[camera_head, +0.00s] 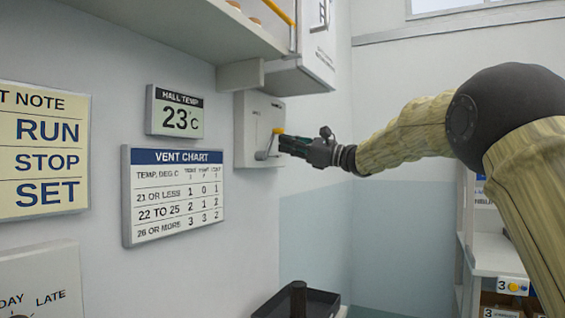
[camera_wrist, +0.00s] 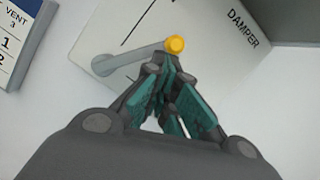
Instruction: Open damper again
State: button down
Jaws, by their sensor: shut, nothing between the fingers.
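The damper is a pale grey wall box (camera_head: 245,125) below the cabinet, with a grey lever that ends in a yellow knob (camera_head: 278,131). In the wrist view the box face (camera_wrist: 205,25) bears the word DAMPER and dark line marks. Its lever (camera_wrist: 130,58) runs from a pivot at left to the yellow knob (camera_wrist: 175,44) at right, slightly raised. My gripper (camera_head: 284,143) is shut and empty, its tips right by the knob. In the wrist view its fingertips (camera_wrist: 163,62) are just below the knob; I cannot tell whether they touch it.
A vent chart (camera_head: 173,192) and a hall temperature display (camera_head: 174,111) reading 23°C hang left of the damper. A shelf and cabinet (camera_head: 300,62) overhang it. A dark tray (camera_head: 322,303) lies below. Open room lies right of the box, under my arm.

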jog(key=n+b, duration=0.2)
jog(key=b, duration=0.1)
jog(key=s+a+r+n+g+b, duration=0.1)
jog(key=n+b, duration=0.2)
jog(key=b, duration=0.1)
jog(key=s+r+n+g+b, duration=0.1)
jog(key=n+b, duration=0.1)
jog(key=b, duration=0.1)
jog(key=shift+s+a+r+n, duration=0.15)
jog(key=shift+s+r+n, duration=0.1)
jog(key=shift+n, duration=0.05)
jog(key=shift+r+b, duration=0.15)
jog(key=shift+b, duration=0.15)
jog(key=shift+w+f, duration=0.35)
jog(key=shift+f, duration=0.1)
jog(key=w+f+v, duration=0.1)
jog(key=w+v, duration=0.1)
jog(key=v, duration=0.9)
jog(key=shift+d+b, duration=0.3)
jog(key=shift+d, duration=0.05)
jog(key=shift+w, duration=0.15)
